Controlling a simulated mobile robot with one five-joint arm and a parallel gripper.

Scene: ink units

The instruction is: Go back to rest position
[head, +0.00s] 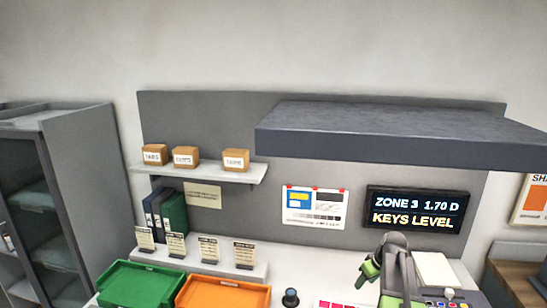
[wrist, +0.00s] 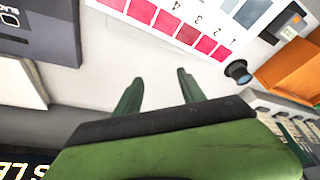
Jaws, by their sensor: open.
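My gripper (wrist: 160,82) shows in the wrist view with two green fingers spread apart and nothing between them. In the head view my arm stands at the lower right, in front of the bench, with green parts near the bottom edge; the fingertips are hard to make out there. In the wrist view the fingers are over bare white worktop (wrist: 85,90), close to a white card with a row of pink to red patches (wrist: 180,28). I cannot tell how high the fingers are above the worktop.
A green tray (head: 140,285) and an orange tray (head: 225,292) stand at the front left. A dark knob (head: 290,298) is beside the orange tray. A shelf (head: 200,172) holds small boxes. A dark overhead hood (head: 400,135) juts out above the bench. A lit display (head: 415,212) hangs behind my arm.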

